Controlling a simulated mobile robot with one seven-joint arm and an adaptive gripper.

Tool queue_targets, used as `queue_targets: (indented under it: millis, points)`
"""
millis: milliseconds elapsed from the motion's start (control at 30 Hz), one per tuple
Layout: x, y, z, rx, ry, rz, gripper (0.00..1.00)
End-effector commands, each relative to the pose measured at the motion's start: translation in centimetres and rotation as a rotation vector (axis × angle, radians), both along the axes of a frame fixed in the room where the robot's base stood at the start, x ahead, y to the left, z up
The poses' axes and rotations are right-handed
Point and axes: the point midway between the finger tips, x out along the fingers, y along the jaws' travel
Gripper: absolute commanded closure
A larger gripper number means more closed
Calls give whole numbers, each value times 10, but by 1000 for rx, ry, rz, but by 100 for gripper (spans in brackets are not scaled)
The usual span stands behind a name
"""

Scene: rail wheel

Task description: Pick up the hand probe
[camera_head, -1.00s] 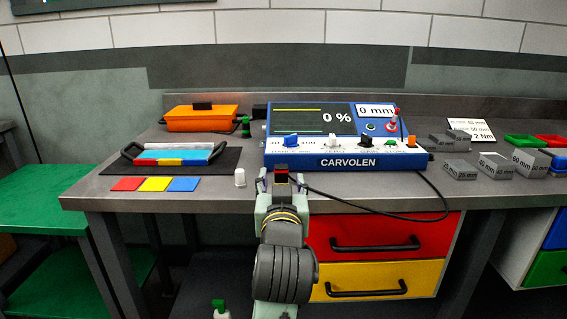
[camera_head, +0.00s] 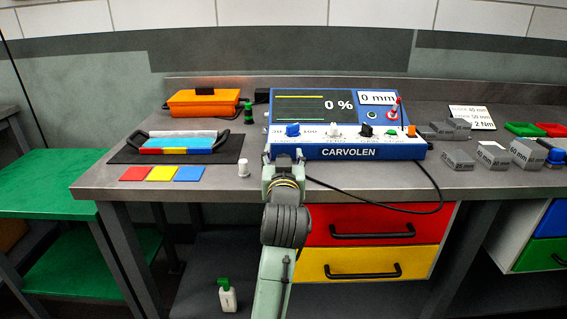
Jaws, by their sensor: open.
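My gripper (camera_head: 284,160) is open at the front edge of the bench, just below the blue CARVOLEN console (camera_head: 348,152). I cannot make out the hand probe itself; the gripper and arm cover the place where its red and black top showed earlier. A black cable (camera_head: 385,212) runs from beside the gripper, droops over the bench edge and loops back up to the right side of the console. Whether the fingers touch the probe is hidden.
A small white cap (camera_head: 243,168) stands left of the gripper. Red, yellow and blue plates (camera_head: 160,174) and a handled tray (camera_head: 222,147) lie further left. Grey blocks (camera_head: 493,156) stand at the right. Drawers (camera_head: 375,262) are under the bench, and a white bottle (camera_head: 228,298) stands below.

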Motion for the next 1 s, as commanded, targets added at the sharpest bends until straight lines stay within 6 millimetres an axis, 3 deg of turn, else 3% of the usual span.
queue_targets:
  millis: [133,867,1000]
  points:
    - [0,0,0,0,0,0,50]
    - [0,0,0,0,0,0,99]
    - [-1,0,0,0,-1,0,100]
